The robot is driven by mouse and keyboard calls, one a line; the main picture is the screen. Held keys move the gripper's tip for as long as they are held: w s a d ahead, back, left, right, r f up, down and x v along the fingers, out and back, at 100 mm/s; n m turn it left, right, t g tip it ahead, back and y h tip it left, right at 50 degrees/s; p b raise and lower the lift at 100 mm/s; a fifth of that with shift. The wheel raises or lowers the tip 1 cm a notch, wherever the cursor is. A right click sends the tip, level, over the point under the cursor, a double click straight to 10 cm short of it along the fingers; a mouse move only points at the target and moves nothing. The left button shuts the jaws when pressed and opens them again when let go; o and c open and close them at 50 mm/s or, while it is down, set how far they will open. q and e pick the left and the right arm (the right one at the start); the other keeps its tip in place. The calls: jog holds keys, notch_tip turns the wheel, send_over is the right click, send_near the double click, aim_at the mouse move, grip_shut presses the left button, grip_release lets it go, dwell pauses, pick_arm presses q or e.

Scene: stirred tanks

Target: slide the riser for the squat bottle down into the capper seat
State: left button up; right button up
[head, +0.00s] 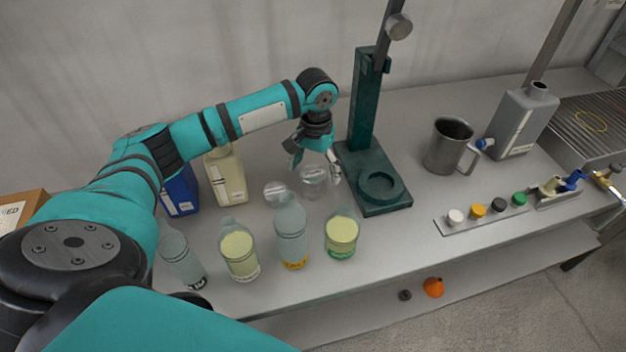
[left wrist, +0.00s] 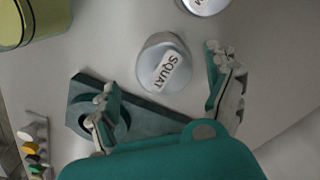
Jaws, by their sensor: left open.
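The riser for the squat bottle (left wrist: 165,65), a pale round piece marked SQUAT, stands on the table. In the head view it seems to be the clear cylinder (head: 313,183) just below my left gripper. My left gripper (head: 316,168) is open and empty, pointing down. In the left wrist view its fingers (left wrist: 166,100) are spread wide, and the riser shows beyond the gap between them. The capper seat (head: 380,187) is a round ring on the green capper base, right of the riser. One finger partly hides it in the left wrist view. My right gripper is not in view.
Another riser (head: 275,193) stands left of the squat one. Several bottles (head: 291,235) line the front edge. The capper column (head: 362,110) rises behind the seat. A metal mug (head: 449,148) and a row of caps (head: 478,210) are to the right.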

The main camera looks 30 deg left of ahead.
pick_arm(q)
jog(key=shift+s+f, duration=0.15)
jog(key=shift+f, duration=0.75)
jog(key=f, duration=0.1)
jog(key=f+p, duration=0.1)
jog(key=f, duration=0.1)
jog(key=shift+a+f, duration=0.3)
jog(key=shift+f, duration=0.35)
jog(key=shift+c, duration=1.3)
jog(key=c, duration=1.2)
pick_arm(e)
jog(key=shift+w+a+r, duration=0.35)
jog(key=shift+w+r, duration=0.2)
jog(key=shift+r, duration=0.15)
pick_arm(q)
jog(key=shift+r, duration=0.1)
